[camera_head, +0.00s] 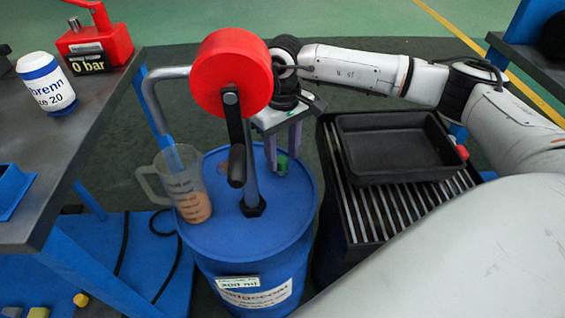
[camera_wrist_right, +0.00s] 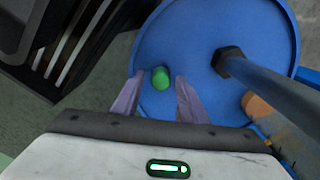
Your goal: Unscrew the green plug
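The green plug (camera_head: 282,163) sits on the top of the blue drum (camera_head: 265,262), near its far right edge. In the right wrist view the green plug (camera_wrist_right: 160,78) stands on the blue lid between the two purple fingers of my right gripper (camera_wrist_right: 158,88). The fingers are apart, with gaps on both sides of the plug. In the head view my right gripper (camera_head: 283,150) points down over the drum's far right side, with its fingers near the plug. My left gripper is not in view.
A red hand pump (camera_head: 231,72) with a crank rises from the drum. A measuring jug (camera_head: 183,187) with brown liquid stands on the lid at left. A black tray (camera_head: 395,148) rests on a slatted stand at right. A dark table (camera_head: 70,150) is at left.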

